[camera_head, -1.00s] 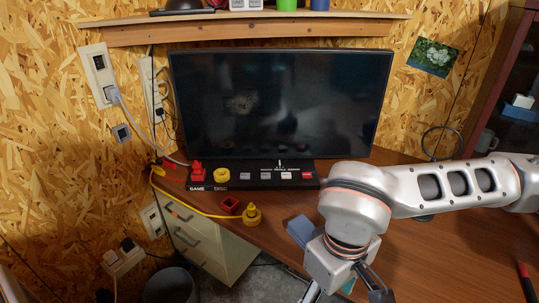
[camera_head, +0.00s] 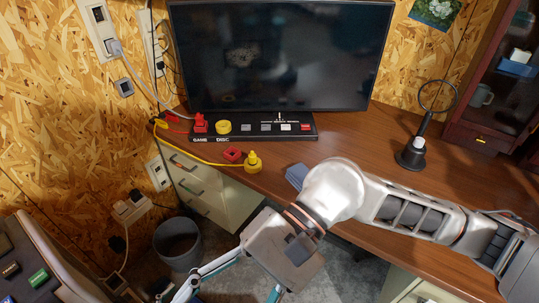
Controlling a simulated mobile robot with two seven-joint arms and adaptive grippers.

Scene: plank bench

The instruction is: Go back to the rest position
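My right arm comes in from the right across the desk's front edge. Its gripper (camera_head: 232,288) points down in front of the desk, over the floor. Its two fingers are spread wide and nothing shows between them; the tips are cut off by the lower edge. My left gripper is not in view. On the brown desk (camera_head: 365,140) stands a black panel (camera_head: 252,127) marked GAME and DISC, with a red part (camera_head: 200,123) and a yellow round part (camera_head: 223,127) on it.
A red piece (camera_head: 233,154), a yellow piece (camera_head: 253,163) and a blue block (camera_head: 297,175) lie near the desk's front edge. A magnifier on a stand (camera_head: 411,155) is at right. A dark bin (camera_head: 178,243) stands below. A panel with buttons (camera_head: 35,270) is at lower left.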

